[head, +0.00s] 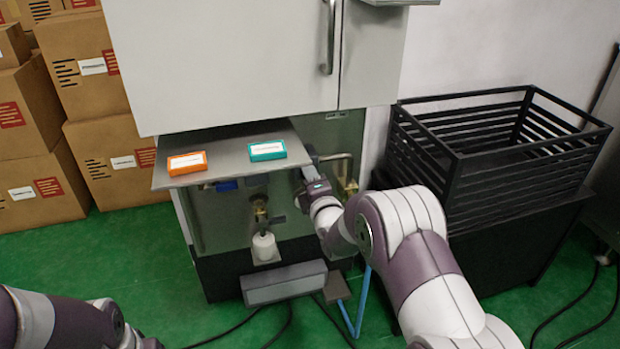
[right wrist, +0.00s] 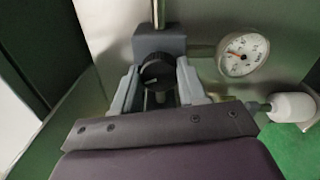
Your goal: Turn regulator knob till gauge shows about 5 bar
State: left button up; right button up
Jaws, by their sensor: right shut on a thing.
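The black regulator knob (right wrist: 157,72) shows in the right wrist view, with a pale mark on its face. My right gripper (right wrist: 155,85) is shut on it, one finger on each side. A round white gauge (right wrist: 243,54) with a red needle sits to the right of the knob; its numbers are too small to read. In the head view my right gripper (head: 308,172) reaches under the right end of the shelf, and the knob and gauge are hidden there. My left arm shows at the lower left, but its fingers cannot be made out.
A grey shelf (head: 222,145) holds an orange box (head: 187,163) and a teal box (head: 267,150) just above my right gripper. A white cup-shaped part (head: 264,246) hangs below. A black slatted crate (head: 500,150) stands at the right. Cables lie on the green floor.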

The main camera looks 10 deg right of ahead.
dwell(0.4)
jog(key=o, duration=1.1)
jog(key=shift+c, duration=0.2)
jog(key=s+p, duration=0.4)
jog(key=s, duration=0.8)
jog(key=shift+s+d, duration=0.2)
jog(key=shift+s, duration=0.15)
